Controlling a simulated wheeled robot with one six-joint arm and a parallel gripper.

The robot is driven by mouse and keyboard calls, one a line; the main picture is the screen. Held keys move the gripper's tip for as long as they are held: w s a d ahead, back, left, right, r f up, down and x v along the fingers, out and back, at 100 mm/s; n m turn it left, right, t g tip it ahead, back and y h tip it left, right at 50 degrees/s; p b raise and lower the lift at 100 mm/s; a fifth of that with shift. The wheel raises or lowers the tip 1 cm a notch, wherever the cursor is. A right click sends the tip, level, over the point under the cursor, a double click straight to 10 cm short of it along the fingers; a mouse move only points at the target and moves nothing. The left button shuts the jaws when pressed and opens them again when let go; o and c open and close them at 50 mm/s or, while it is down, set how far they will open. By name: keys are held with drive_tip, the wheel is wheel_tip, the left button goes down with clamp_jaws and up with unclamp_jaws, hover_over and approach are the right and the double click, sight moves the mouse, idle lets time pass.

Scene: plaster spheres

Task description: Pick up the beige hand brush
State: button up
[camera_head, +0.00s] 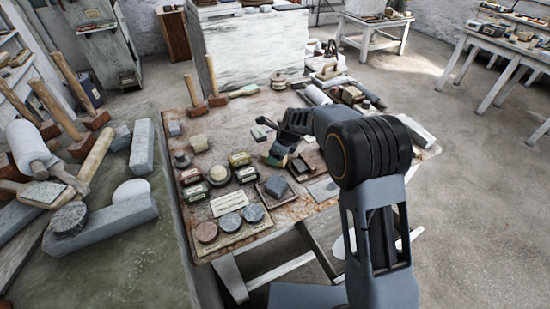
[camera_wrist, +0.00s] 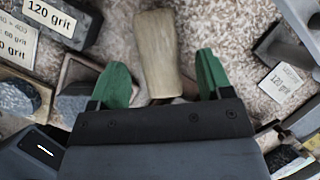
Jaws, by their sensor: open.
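In the wrist view, a long pale beige piece, apparently the hand brush (camera_wrist: 158,52), lies on the speckled tabletop between my two green fingertips. My gripper (camera_wrist: 160,78) is open, with one finger on each side of the beige piece and a gap visible on both sides. Whether the fingers are level with it or above it cannot be told. In the head view, my gripper (camera_head: 268,145) is over the middle of the worktable, and the brush is not clearly visible there.
The worktable (camera_head: 240,150) is crowded. Round stones (camera_head: 207,232) and small labelled boxes (camera_head: 240,160) stand near its left front. In the wrist view, a dark 120 grit block (camera_wrist: 60,20) and a stone in a tray (camera_wrist: 18,98) lie left; a grey block (camera_wrist: 290,40) lies right.

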drive_tip(key=shift+x, duration=2.1)
drive_tip(key=shift+c, duration=0.4)
drive_tip(key=c, duration=1)
drive_tip(key=shift+r, duration=0.15)
drive_tip(key=shift+r, duration=0.55)
drive_tip(key=s+d+r, duration=0.1)
drive_tip(key=s+r, duration=0.3)
drive_tip(key=s+d+r+b, duration=0.1)
drive_tip(key=s+d+r, duration=0.1)
drive_tip(key=s+r, duration=0.1)
drive_tip(key=s+d+r+b, duration=0.1)
drive_tip(key=s+r, duration=0.3)
drive_tip(key=s, duration=0.2)
drive_tip(key=shift+s+d+r, duration=0.1)
drive_tip(key=shift+d+r, duration=0.2)
drive_tip(key=shift+d, duration=0.1)
